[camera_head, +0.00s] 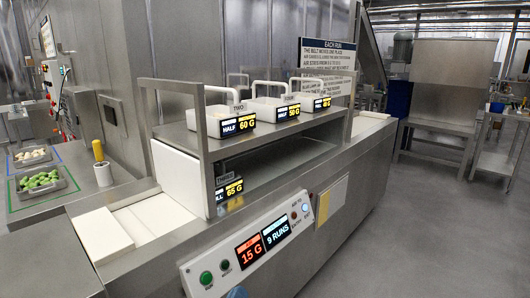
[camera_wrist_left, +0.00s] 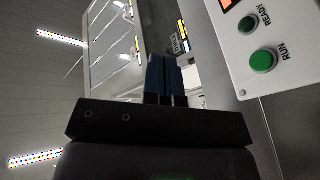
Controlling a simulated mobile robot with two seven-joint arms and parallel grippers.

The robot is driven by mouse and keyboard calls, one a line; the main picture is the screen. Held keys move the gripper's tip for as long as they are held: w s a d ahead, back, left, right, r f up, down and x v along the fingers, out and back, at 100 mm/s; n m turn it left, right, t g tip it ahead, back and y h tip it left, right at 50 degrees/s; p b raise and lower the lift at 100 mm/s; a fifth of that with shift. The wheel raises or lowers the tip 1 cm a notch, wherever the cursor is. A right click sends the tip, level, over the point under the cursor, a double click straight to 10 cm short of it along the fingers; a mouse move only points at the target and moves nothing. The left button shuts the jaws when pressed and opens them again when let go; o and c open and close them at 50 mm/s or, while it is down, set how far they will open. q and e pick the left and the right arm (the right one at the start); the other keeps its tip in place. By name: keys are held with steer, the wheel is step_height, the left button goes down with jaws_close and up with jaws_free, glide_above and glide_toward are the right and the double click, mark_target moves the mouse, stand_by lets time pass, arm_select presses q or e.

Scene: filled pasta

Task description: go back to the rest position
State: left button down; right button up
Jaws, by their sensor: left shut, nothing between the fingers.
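My left gripper (camera_wrist_left: 164,72) shows in its wrist view with its two blue fingers shut together and nothing between them. The fingers point up the picture, beside the control panel (camera_wrist_left: 262,35) with the green RUN button (camera_wrist_left: 264,60). In the head view only a small blue tip of the left gripper (camera_head: 238,293) shows at the bottom edge, just below the panel's buttons. The rest of it is out of the frame. My right gripper is in neither view.
A steel machine with a belt (camera_head: 145,215) and a shelf (camera_head: 260,135) fills the middle. White bins with weight displays stand on the shelf. The lit control panel (camera_head: 250,250) faces front. Two food trays (camera_head: 40,182) lie on the left table. Open floor (camera_head: 430,230) lies right.

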arm_select(q)
steer(key=s+a+f+m+g+y+p, duration=0.1)
steer(key=s+a+f+m+g+y, duration=0.1)
steer(key=s+a, duration=0.5)
steer(key=s+a+f+m+g+y+p, duration=0.1)
steer(key=s+a+f, duration=0.4)
steer(key=s, duration=0.9)
steer(key=s+a+f+m+g+y+p, duration=0.2)
steer(key=s+a+f+g+p, duration=0.1)
steer(key=s+a, duration=0.6)
steer(key=shift+s+f+m+g+y, duration=0.3)
steer(key=shift+s+g, duration=0.4)
steer(key=shift+g, duration=0.1)
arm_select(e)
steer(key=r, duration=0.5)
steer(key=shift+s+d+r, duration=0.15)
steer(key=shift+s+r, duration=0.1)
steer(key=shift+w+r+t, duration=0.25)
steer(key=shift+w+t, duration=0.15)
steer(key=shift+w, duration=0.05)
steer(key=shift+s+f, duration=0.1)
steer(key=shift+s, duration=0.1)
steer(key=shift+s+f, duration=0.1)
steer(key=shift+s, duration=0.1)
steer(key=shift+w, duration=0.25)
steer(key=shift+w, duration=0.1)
